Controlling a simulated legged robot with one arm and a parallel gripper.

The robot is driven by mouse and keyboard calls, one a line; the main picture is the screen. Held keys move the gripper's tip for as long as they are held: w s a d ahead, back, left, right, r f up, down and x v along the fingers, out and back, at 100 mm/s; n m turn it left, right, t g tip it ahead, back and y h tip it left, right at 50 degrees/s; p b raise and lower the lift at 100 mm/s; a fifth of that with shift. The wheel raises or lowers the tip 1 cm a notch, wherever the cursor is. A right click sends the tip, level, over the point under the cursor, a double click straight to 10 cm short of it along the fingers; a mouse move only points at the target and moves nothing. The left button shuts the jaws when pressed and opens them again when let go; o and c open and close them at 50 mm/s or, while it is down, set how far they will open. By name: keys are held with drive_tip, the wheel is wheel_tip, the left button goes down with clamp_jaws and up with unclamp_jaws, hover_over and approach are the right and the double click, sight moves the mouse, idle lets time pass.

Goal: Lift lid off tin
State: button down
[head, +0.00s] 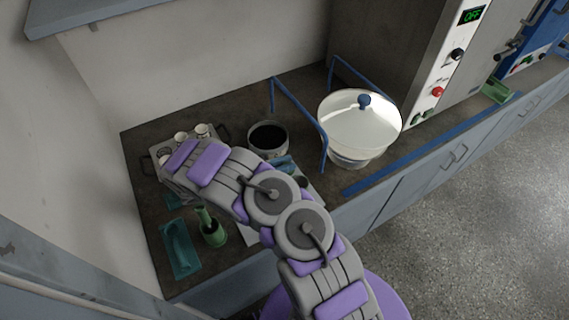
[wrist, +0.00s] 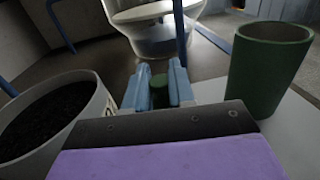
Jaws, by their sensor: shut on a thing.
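An open, pale round tin (head: 268,151) with dark granular contents stands on the bench in the head view. In the wrist view the tin (wrist: 97,112) is at the left, with no lid on its rim. My gripper (wrist: 158,90) has its blue fingers shut on a small green piece (wrist: 159,84), just right of the tin. Whether this piece is a lid's knob I cannot tell; anything below it is hidden by my gripper. In the head view my gripper (head: 283,163) is beside the tin's near right side.
A dark green cup (wrist: 268,68) stands close to the right of my gripper on a pale sheet. The lidded glass bowl (head: 358,130) is beyond, among blue rails (head: 299,105). Green tray (head: 181,250), green tool (head: 212,233) and a rack of white cups (head: 202,130) are left.

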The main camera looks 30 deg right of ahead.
drive_tip(key=shift+s+f, duration=0.1)
drive_tip(key=shift+f, duration=0.45)
